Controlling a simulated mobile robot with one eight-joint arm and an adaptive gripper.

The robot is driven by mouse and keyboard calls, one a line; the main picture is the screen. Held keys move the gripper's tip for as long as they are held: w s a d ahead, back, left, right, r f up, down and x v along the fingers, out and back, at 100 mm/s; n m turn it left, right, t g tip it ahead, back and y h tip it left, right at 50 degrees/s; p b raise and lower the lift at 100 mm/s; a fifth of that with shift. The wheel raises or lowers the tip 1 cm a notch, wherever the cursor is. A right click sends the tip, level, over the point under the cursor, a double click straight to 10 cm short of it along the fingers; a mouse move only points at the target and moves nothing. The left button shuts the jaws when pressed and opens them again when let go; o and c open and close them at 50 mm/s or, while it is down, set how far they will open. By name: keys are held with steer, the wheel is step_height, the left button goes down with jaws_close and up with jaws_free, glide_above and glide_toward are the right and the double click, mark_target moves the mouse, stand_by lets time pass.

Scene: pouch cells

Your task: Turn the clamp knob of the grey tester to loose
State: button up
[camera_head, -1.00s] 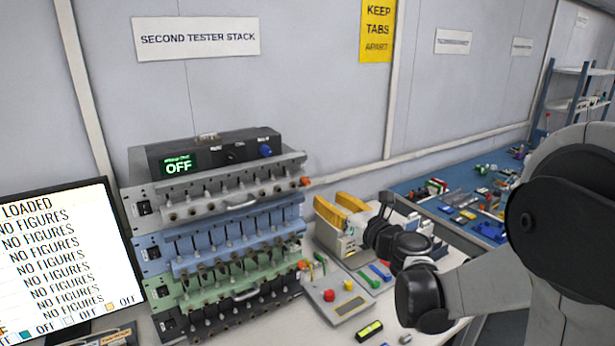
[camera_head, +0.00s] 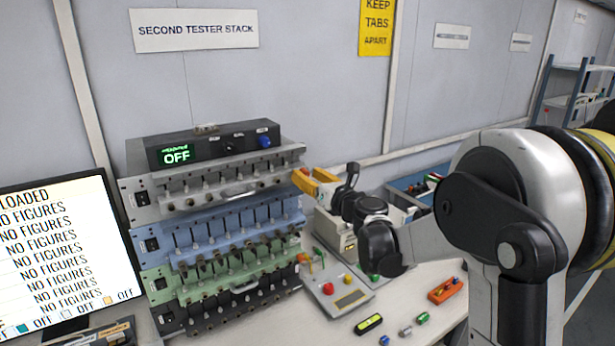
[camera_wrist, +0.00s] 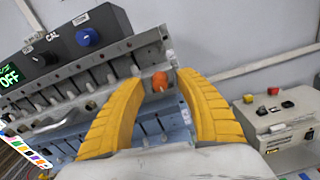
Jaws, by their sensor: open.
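The grey tester (camera_head: 150,196) is the top unit of the stack of testers, with a row of clamps and a bar handle along its front. Its orange clamp knob (camera_wrist: 160,81) is at its right end in the wrist view. My gripper (camera_head: 306,182) has yellow fingers and is at the tester's right end in the head view, where the fingers hide the knob. In the wrist view my gripper (camera_wrist: 160,88) is open, with one finger either side of the knob. I cannot tell whether the fingers touch it.
A black box with an OFF display (camera_head: 177,155) and a blue knob (camera_head: 265,141) sits on top. Blue (camera_head: 150,243) and green (camera_head: 158,283) testers are below. A control panel (camera_head: 337,290) with red and green buttons stands right, before small loose items on the bench.

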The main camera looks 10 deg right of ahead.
jaws_close()
